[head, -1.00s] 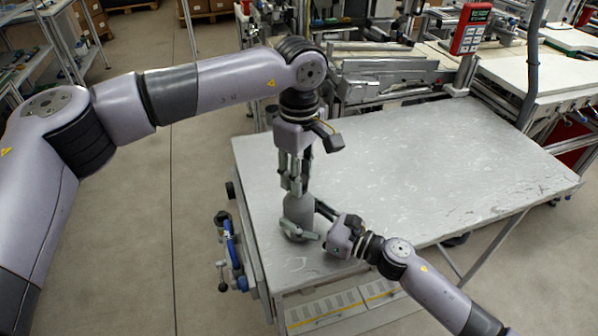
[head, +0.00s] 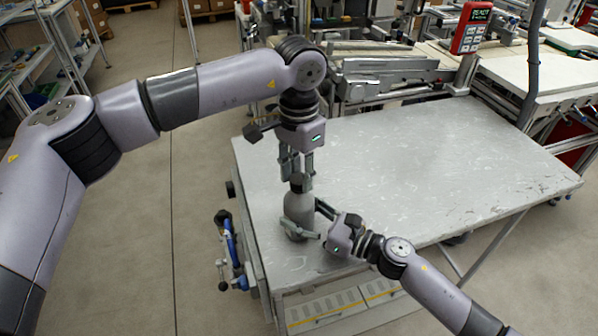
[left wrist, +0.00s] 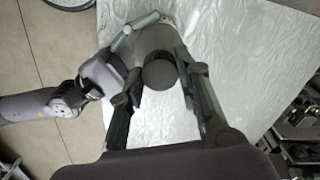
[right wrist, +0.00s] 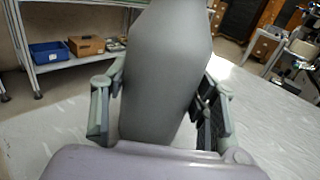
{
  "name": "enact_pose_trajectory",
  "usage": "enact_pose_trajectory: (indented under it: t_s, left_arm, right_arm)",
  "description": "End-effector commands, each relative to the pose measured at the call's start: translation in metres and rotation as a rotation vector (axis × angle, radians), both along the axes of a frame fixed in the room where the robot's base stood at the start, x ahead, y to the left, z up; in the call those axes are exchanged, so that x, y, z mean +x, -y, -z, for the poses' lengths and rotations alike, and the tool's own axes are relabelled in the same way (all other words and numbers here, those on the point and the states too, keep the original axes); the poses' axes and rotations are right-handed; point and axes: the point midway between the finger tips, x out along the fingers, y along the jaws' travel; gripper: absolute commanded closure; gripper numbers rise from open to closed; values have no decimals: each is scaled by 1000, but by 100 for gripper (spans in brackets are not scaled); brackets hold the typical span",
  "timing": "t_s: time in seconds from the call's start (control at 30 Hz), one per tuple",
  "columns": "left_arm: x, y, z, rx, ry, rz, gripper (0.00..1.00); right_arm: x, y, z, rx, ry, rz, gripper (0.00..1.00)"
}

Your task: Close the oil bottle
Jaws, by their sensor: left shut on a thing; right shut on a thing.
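The grey oil bottle (head: 297,211) stands upright near the front left corner of the table. Its dark round cap (left wrist: 161,73) is at the bottle's top, between the left fingers in the left wrist view. My left gripper (head: 298,178) points straight down from above and is shut on the cap. My right gripper (head: 305,219) comes in low from the right and is shut around the bottle's body. The bottle body (right wrist: 162,75) fills the middle of the right wrist view between its fingers. Whether the cap is fully seated cannot be told.
The grey table (head: 430,170) is bare to the right of the bottle. Its left and front edges are close to the bottle. A metal fixture (head: 385,80) and a red device (head: 470,28) stand behind the table.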

Motion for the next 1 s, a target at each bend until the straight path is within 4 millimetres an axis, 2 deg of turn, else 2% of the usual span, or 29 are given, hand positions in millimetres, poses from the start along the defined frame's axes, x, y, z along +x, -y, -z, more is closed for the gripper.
enact_pose_trajectory:
  t_s: [0.33, 0.37, 0.63, 1.0]
  left_arm:
    - [1, 0, -1, 0, 3, 28, 81]
    - [1, 0, -1, 0, 3, 28, 68]
    - [1, 0, 0, 0, 1, 27, 50]
    - [0, 0, -4, -1, 2, 27, 49]
  right_arm:
    - [0, 0, 1, -3, -2, 0, 100]
    - [0, 0, 1, -3, -2, 0, 100]
    - [0, 0, 1, -2, -2, 0, 100]
    - [0, 0, 1, -1, -2, 0, 100]
